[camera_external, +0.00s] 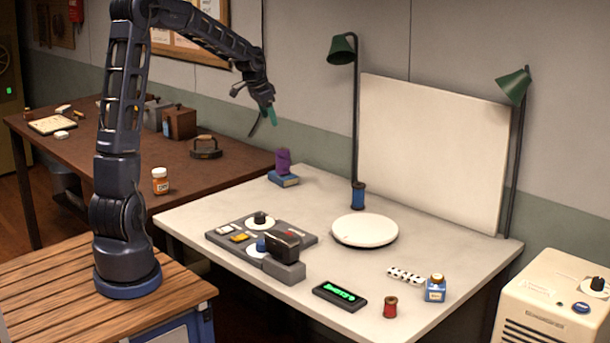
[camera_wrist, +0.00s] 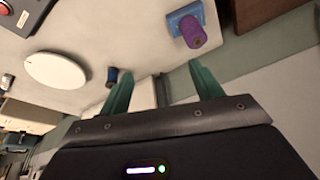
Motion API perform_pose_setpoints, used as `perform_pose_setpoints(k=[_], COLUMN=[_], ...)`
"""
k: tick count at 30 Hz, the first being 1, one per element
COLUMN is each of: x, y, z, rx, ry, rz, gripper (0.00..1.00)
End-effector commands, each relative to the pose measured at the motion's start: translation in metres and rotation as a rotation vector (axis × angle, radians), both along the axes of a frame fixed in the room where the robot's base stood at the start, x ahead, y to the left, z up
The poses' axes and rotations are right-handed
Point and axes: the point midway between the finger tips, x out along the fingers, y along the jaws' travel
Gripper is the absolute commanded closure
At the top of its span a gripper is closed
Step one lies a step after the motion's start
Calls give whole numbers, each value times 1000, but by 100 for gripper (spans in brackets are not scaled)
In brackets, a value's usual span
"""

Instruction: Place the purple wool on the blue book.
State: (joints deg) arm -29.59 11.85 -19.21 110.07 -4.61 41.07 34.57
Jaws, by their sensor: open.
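The purple wool (camera_external: 283,161) stands upright on the blue book (camera_external: 284,180) at the back left corner of the white table. In the wrist view the purple wool (camera_wrist: 193,33) also shows on the blue book (camera_wrist: 178,16), near the top. My gripper (camera_external: 262,118) is in the air above and a little left of the wool, apart from it. In the wrist view its green fingers (camera_wrist: 158,82) are spread, with nothing held between them.
A blue spool (camera_external: 358,195) stands by a lamp post to the right of the book. A round white plate (camera_external: 364,230) and a grey control panel (camera_external: 262,240) lie on the white table (camera_external: 320,195). A clothes iron (camera_external: 205,148) sits on the brown table at left.

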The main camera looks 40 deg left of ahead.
Motion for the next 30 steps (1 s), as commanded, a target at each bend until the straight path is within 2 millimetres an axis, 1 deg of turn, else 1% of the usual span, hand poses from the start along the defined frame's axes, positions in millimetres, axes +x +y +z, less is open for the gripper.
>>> perform_pose_setpoints(k=[1,6,11,15,19,23,24,30], x=[-14,-62,-110,-153,-194,-235,-248,-311], y=[-11,-38,-61,-77,-90,-100,-102,-112], z=[11,39,61,76,86,92,92,92], rx=[11,34,49,55,54,45,41,14], ry=[-1,2,-1,-8,-17,-26,-29,-46], rz=[6,44,83,121,156,192,203,256], gripper=[35,35,35,35,35,35,35,35])
